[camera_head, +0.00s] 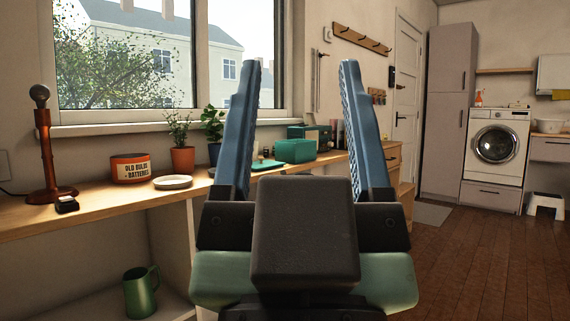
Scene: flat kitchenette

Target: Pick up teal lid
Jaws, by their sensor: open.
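A flat teal piece that looks like the teal lid (268,165) lies on the wooden counter, left of a teal box (295,151). Its left end is partly hidden behind the left finger of my gripper. My gripper (299,66) is open and empty, with its two blue fingers pointing up in the picture, nearer to the camera than the lid. The lid and box show in the gap between the fingers, apart from them.
The counter (100,199) runs along the window wall. It bears a pale dish (173,182), an orange tin (131,169), a dark red lamp-like stand (46,150) and potted plants (182,158). A green jug (141,292) stands below.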

